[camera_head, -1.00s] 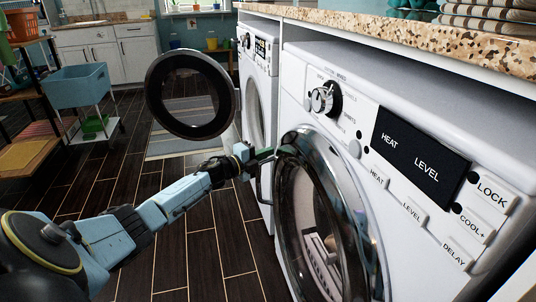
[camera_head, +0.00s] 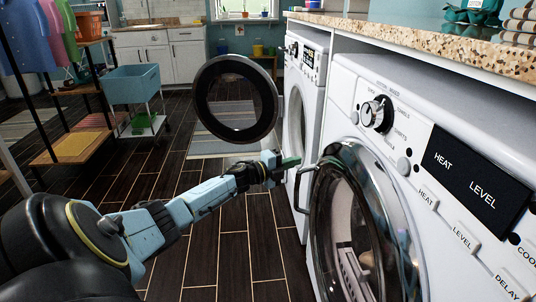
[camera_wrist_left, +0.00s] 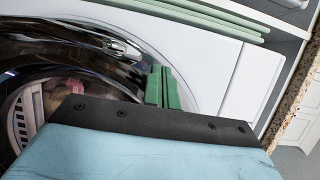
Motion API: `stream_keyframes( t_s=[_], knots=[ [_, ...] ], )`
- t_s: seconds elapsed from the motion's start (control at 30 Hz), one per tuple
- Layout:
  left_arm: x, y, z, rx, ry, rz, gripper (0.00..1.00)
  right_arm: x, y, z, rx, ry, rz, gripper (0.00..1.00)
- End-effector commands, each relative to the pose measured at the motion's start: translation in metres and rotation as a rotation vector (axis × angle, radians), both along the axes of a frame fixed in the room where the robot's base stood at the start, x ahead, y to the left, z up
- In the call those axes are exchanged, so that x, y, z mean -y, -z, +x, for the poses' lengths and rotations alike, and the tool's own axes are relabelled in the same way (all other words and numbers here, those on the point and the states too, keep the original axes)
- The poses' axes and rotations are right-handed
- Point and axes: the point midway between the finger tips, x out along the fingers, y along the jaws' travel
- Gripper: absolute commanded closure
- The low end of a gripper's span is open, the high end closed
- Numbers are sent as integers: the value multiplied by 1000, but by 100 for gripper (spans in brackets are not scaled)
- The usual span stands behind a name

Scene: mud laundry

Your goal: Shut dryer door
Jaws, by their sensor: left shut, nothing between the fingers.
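The near machine (camera_head: 395,75), with HEAT and LEVEL on its panel, appears to be the dryer. Its round, chrome-rimmed door (camera_head: 405,225) lies against or very near the front; I cannot tell whether it is latched. A handle (camera_head: 299,190) sticks out at the door's left edge. My left gripper (camera_head: 290,162) has its green fingers together and empty, just left of the door's upper edge. In the left wrist view the fingers (camera_wrist_left: 162,88) overlap the chrome rim (camera_wrist_left: 75,38); contact is unclear. My right gripper is not in view.
A second white machine (camera_head: 306,85) stands beyond, its round door (camera_head: 237,98) swung wide open to the left. A speckled counter (camera_head: 420,32) runs above both. A blue cart (camera_head: 133,85) stands at the back left. The dark floor (camera_head: 235,240) before the machines is clear.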

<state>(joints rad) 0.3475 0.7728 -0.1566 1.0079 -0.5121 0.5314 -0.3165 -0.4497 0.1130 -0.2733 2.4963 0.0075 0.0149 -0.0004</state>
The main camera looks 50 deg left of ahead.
Motion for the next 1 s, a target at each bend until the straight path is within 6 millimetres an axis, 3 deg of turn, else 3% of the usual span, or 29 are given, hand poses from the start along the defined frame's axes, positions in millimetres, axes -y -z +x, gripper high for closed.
stream_keyframes(
  t_s=[0.1, 0.4, 0.67, 1.0],
  knots=[
    [-28, -1, -3, 1, -8, 2, 100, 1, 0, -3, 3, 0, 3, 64],
    [-74, 1, -11, 0, -7, 1, 100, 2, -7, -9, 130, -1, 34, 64],
    [-89, 0, -14, 0, -3, 0, 100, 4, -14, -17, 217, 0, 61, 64],
    [-90, 0, -14, -1, -4, 0, 100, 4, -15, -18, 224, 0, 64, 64]
  ],
)
